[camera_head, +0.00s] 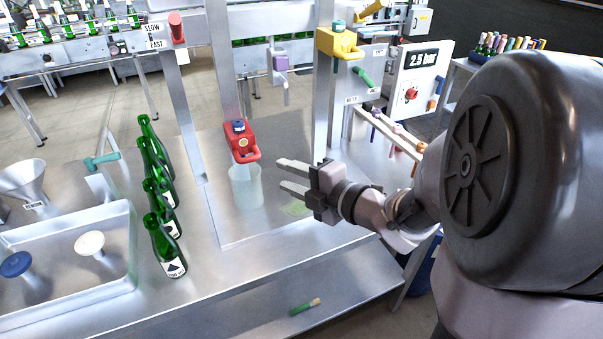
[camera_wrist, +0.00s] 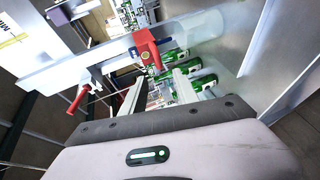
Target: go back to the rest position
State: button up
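My gripper (camera_head: 291,178) is raised above the metal worktop, its two fingers pointing left and spread apart. Nothing shows between them. In the wrist view the two fingers of my gripper (camera_wrist: 158,92) are also apart and empty. The gripper is right of the clear cylinder (camera_head: 246,187) under the red-handled valve (camera_head: 240,141). I cannot tell its exact height over the worktop.
Several green bottles (camera_head: 165,246) stand in a row on the worktop (camera_head: 205,290), left of the cylinder. A metal tray (camera_head: 125,225) with a white and a blue knob is at the left. A green stick (camera_head: 305,307) lies on the front ledge. A 2.5 bar panel (camera_head: 415,77) stands behind.

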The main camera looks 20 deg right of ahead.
jog(key=v, duration=0.3)
jog(key=shift+s+d+b, duration=0.1)
jog(key=shift+s+b, duration=0.25)
jog(key=d+r+m+h, duration=0.45)
jog(key=m+h, duration=0.35)
jog(key=m, duration=0.3)
jog(key=s+a+f+m+g+y, duration=0.2)
jog(key=s+a+m+g, duration=0.2)
jog(key=s+a+m, duration=0.3)
jog(key=s+a+f+m+g+y, duration=0.2)
jog(key=s+a+f+m+g, duration=0.1)
jog(key=s+a+m, duration=0.5)
jog(key=s+g, duration=0.1)
jog(key=s, duration=0.1)
jog(key=shift+s+f, duration=0.3)
jog(key=shift+f, duration=0.05)
